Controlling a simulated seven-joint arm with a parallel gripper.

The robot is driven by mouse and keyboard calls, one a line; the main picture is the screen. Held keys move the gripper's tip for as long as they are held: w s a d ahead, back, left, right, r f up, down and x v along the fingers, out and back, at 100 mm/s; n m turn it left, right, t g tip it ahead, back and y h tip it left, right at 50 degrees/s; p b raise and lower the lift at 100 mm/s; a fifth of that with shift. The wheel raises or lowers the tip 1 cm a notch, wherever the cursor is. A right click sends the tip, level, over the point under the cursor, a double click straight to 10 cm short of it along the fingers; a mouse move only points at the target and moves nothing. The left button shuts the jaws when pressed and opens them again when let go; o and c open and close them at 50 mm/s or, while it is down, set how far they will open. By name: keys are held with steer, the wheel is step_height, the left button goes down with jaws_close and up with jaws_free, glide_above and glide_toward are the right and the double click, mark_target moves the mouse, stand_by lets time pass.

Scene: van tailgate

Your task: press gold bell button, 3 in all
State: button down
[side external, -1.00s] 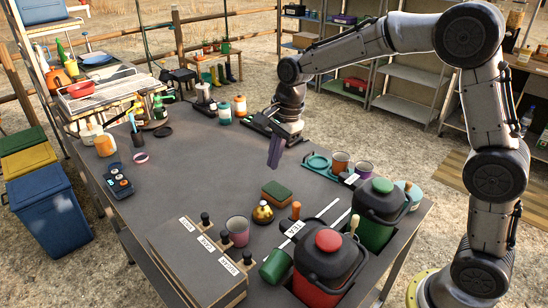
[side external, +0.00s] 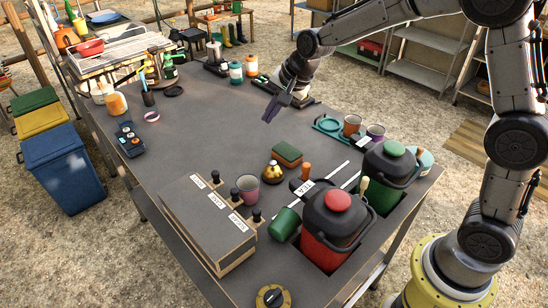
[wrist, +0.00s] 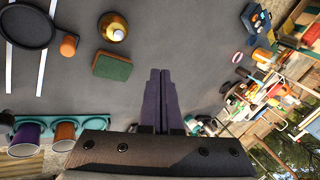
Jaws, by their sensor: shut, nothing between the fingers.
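The gold bell (side external: 272,173) stands upright on the dark table, with a pale button on top, just in front of the green and brown sponge. In the wrist view the bell (wrist: 113,28) shows at upper left, beyond the sponge. My gripper (side external: 268,118) is shut and empty, its purple fingers pressed together above the table, behind the bell in the side view. In the wrist view the fingers (wrist: 160,73) point toward bare table, to the right of the sponge and apart from the bell. Nothing hides the bell.
The sponge (side external: 287,153) lies next to the bell. A green-lidded urn (side external: 388,170) and cups stand right.

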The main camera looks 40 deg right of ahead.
steer(key=s+n+t, duration=0.1)
steer(key=f+n+t, duration=0.1)
steer(key=n, duration=0.1)
steer(key=s+n+t, duration=0.1)
steer(key=n, duration=0.1)
steer(key=shift+s+a+f+t, duration=0.3)
steer(key=shift+s+t, duration=0.05)
steer(key=shift+t, duration=0.05)
glide_above(276, 171)
steer(key=shift+f, duration=4.4)
steer(key=shift+f, duration=0.4)
